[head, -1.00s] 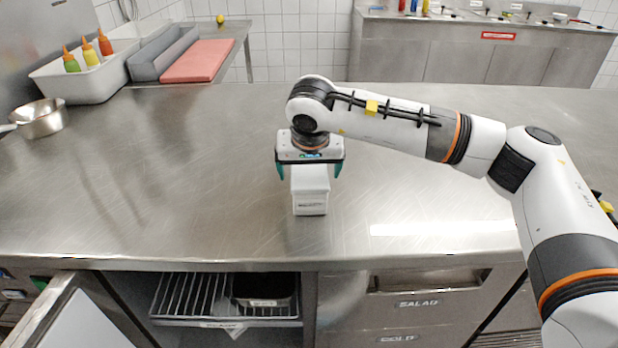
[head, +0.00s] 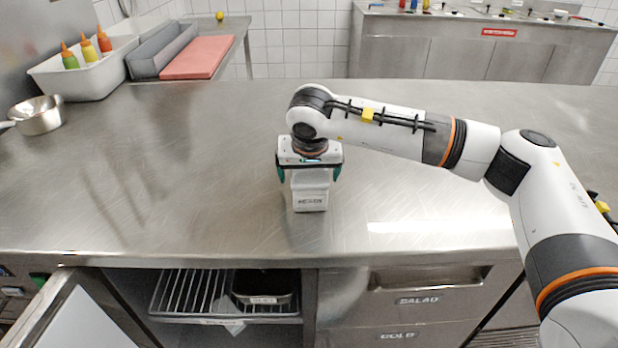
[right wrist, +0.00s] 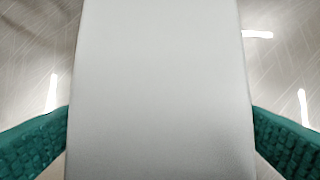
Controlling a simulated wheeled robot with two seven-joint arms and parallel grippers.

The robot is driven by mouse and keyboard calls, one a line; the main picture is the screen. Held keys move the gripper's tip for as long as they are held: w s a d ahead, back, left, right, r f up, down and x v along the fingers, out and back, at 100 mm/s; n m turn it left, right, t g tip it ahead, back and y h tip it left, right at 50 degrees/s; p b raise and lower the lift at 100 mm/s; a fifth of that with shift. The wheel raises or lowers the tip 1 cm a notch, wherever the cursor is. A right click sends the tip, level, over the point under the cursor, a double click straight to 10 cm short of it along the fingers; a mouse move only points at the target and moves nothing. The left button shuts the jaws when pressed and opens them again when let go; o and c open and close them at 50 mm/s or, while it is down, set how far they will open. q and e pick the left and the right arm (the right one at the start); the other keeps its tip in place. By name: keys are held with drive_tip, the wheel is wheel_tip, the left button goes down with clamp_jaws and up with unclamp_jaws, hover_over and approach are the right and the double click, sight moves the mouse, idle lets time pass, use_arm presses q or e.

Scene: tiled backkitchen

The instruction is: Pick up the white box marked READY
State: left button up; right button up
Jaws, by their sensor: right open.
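The white box (head: 310,198) stands on the steel worktop, with dark lettering on its front that is too small to read surely. My right gripper (head: 309,178) points down over it, with its green fingers on the left and right sides of the box. In the right wrist view the box's pale top (right wrist: 160,90) fills the middle, between the two open green fingers (right wrist: 160,140). A narrow gap seems to show beside the box at the fingers; contact cannot be told. My left gripper is not in view.
The steel worktop (head: 180,200) is clear around the box. A metal pan (head: 38,116) stands at far left, near a white tub (head: 95,80) with several sauce bottles. A red board (head: 197,60) lies behind. Below the front edge are an open cupboard with a wire rack (head: 185,293) and drawers (head: 420,300).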

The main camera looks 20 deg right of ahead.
drive_tip(key=c, duration=1.4)
drive_tip(key=shift+r, duration=0.1)
